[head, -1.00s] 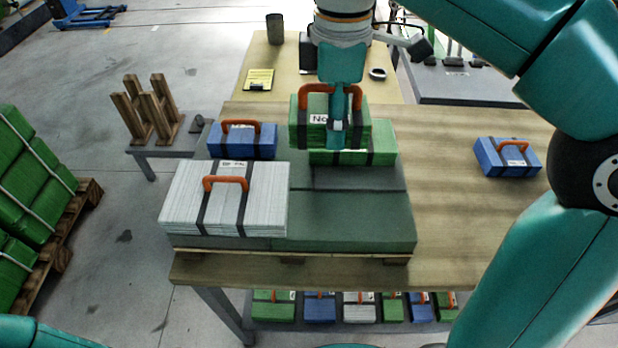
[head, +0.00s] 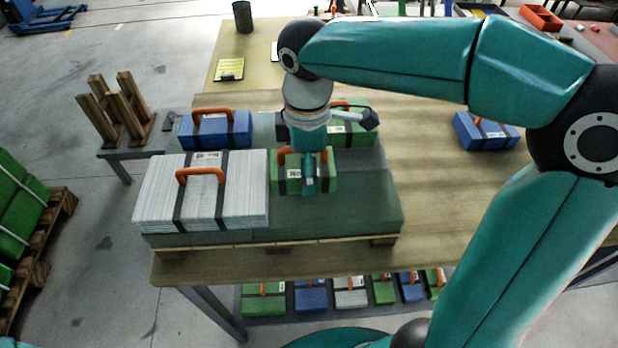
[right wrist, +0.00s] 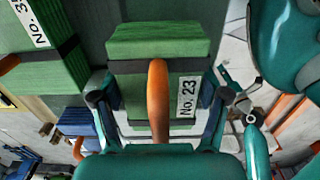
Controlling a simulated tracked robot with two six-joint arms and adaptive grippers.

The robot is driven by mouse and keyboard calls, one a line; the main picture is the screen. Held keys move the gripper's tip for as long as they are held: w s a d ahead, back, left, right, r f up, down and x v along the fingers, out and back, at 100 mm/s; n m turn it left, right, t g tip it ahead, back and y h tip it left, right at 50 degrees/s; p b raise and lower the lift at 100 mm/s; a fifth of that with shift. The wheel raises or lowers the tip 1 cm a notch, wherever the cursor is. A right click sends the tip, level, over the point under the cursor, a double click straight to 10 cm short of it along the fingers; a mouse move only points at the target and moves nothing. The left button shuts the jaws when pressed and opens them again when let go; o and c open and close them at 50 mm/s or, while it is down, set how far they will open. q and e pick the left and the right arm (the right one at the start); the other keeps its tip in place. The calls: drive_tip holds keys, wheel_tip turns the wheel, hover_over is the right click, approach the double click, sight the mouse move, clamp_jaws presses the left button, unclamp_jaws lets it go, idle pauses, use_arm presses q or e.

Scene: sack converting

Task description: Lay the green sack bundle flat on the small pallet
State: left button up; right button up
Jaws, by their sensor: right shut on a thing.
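The green sack bundle (head: 330,172), with dark straps, an orange handle and a white label, is in my right gripper (head: 308,190). In the right wrist view the bundle (right wrist: 155,42) is labelled No. 23, and the right gripper (right wrist: 158,105) is shut on it at the orange handle. The small pallet (head: 320,247), with a dark green top layer, lies on the table. The held bundle is over the front right of this layer, right of a white bundle (head: 240,195); I cannot tell whether it touches the layer.
A blue bundle (head: 208,130) stands at the pallet's back left and another green bundle (head: 355,130) at its back right, partly hidden by my arm. Another blue bundle (head: 485,130) lies on the table at right. Several bundles sit on a lower shelf.

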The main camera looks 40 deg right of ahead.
drive_tip(key=shift+s+f, duration=0.15)
drive_tip(key=shift+f, duration=1.75)
drive_tip(key=o, duration=1.2)
drive_tip(key=shift+f, duration=0.1)
wheel_tip(320, 180, up, 12)
drive_tip(key=shift+r+p, duration=0.15)
drive_tip(key=shift+p, duration=0.35)
